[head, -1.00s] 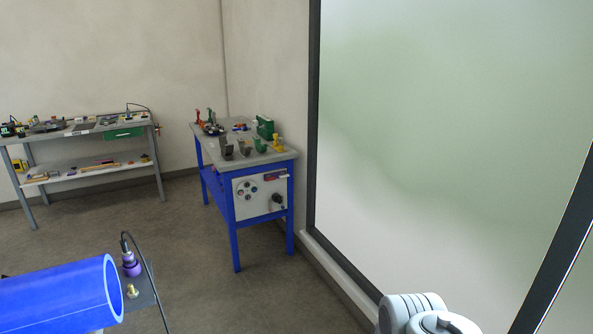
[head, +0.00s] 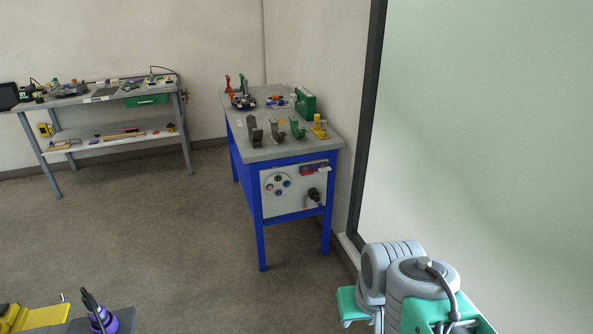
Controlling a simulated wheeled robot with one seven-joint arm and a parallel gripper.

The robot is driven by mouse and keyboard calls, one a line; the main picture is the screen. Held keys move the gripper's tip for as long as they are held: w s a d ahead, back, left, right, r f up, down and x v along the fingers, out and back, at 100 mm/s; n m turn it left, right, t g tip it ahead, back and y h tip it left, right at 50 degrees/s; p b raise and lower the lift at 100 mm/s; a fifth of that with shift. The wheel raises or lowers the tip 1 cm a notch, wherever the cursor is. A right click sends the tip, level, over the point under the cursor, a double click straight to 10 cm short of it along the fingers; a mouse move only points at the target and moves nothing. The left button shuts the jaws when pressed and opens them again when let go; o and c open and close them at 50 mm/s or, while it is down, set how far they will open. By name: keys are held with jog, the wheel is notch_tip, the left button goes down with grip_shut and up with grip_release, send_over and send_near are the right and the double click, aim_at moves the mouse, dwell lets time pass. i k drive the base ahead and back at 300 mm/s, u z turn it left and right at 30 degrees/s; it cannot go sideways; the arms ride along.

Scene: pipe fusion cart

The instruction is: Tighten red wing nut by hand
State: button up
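I cannot make out a red wing nut in the head view. A small upright red item (head: 228,82) stands at the far left of the blue-legged bench (head: 250,152), too small to tell what it is. My arm (head: 405,285), grey with teal parts, shows at the bottom right, well to the front of the bench. My gripper cannot be seen.
A grey shelf table (head: 75,108) with tools stands along the back wall. A yellow part (head: 35,318) and a purple-and-black part (head: 103,320) show at the bottom left. A large glass panel (head: 490,130) closes the right side. Open floor (head: 160,235) lies before the bench.

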aim_at(305, 170)
jog(key=z, duration=0.2)
jog(key=i, duration=1.2)
jog(key=u, duration=0.65)
jog(key=i, duration=1.05)
jog(key=u, duration=0.6)
